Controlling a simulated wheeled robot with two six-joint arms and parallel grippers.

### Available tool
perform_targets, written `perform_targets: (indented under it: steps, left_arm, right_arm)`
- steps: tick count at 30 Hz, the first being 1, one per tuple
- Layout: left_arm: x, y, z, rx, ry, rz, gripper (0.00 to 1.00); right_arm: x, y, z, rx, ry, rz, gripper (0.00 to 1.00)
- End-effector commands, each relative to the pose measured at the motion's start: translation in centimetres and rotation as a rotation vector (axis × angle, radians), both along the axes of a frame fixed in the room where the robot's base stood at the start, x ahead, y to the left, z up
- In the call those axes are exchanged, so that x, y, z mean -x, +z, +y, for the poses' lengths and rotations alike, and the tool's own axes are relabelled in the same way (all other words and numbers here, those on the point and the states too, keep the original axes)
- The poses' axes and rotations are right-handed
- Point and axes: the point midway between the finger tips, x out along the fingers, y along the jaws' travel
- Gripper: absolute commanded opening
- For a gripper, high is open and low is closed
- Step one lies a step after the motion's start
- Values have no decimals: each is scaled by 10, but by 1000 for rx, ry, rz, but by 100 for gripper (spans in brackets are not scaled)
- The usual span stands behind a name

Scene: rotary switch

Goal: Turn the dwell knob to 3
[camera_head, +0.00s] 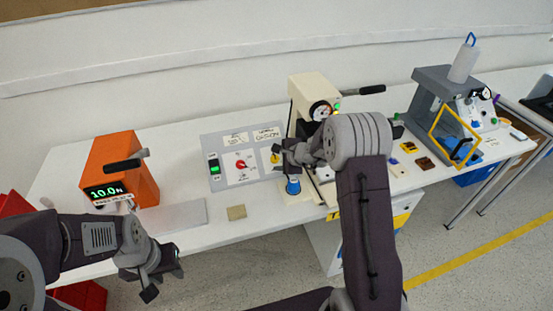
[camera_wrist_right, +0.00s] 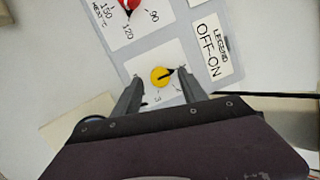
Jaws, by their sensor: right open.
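The yellow knob (camera_wrist_right: 161,76) is on the light panel in the right wrist view. Its dark pointer aims to the right in that view, and a "3" mark is printed below it. My right gripper (camera_wrist_right: 158,79) is open, with one finger on each side of the yellow knob and gaps between. In the head view the knob (camera_head: 275,157) shows just left of my right gripper (camera_head: 281,153). How far the fingertips are above the panel is hard to tell. My left gripper (camera_head: 164,274) is open and empty in front of the table.
A red knob (camera_head: 241,165) with marks 90, 120 and 150 sits beside the yellow one. A green-lit switch (camera_head: 214,168) is at the panel's left. A cream press (camera_head: 309,98) stands behind my right arm. An orange box (camera_head: 125,165) reads 10.0 N.

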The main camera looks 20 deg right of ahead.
Motion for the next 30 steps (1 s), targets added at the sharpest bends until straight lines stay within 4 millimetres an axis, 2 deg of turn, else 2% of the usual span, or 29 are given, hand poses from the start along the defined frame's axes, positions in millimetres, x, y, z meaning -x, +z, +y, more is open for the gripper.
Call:
perform_targets:
  steps: [4, 11, 16, 17, 23, 30]
  left_arm:
    - [0, 2, 0, 0, 0, 0, 36]
    - [0, 1, 0, 0, 0, 0, 36]
    - [0, 1, 0, 0, 0, 0, 36]
    - [0, 1, 0, 0, 0, 0, 36]
    - [0, -2, 0, 0, 0, 0, 36]
    - [0, -24, 0, 0, 0, 0, 36]
  right_arm:
    - [-8, -7, 3, 0, 1, 0, 50]
    - [-8, -8, 3, 0, 1, -1, 50]
    - [-8, -7, 3, 0, 1, -1, 2]
    - [-8, -7, 3, 0, 1, -1, 0]
    - [-8, -8, 3, -5, -6, -1, 0]
    - [-8, -13, 3, -61, -73, -1, 0]
